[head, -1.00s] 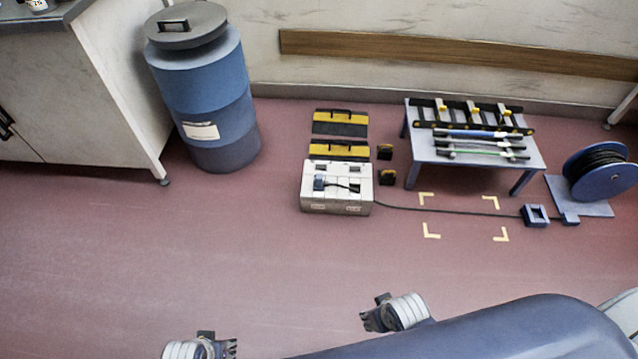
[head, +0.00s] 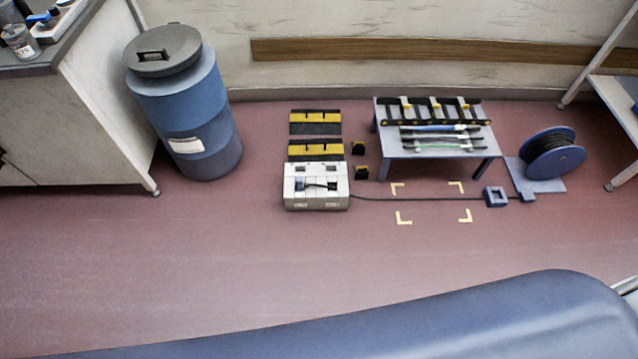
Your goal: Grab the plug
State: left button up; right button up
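A white box (head: 317,204) stands on the floor near the middle. A small dark blue plug-like piece (head: 300,186) lies on its top, with a short black piece beside it. This is small, and I cannot tell for certain that it is the plug. A black cable (head: 420,198) runs right from the box along the floor, past a blue square block (head: 495,196), to a blue reel (head: 553,154). Neither of my grippers is in view now.
Yellow-black ramps (head: 315,122) lie behind the box. A low blue table (head: 398,150) holds rods and a rack. A blue barrel (head: 187,105) and a cabinet (head: 95,110) stand left. Floor in front of the box is clear. A large blue rounded form fills the bottom.

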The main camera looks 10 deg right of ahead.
aim_at(300, 185)
jog(key=i+j+z, duration=0.45)
jog(key=j+z, duration=0.25)
jog(key=i+j+z, duration=0.15)
jog(key=z, duration=0.2)
jog(key=i+j+z, duration=0.1)
jog(key=j+z, duration=0.25)
jog(key=j, duration=0.2)
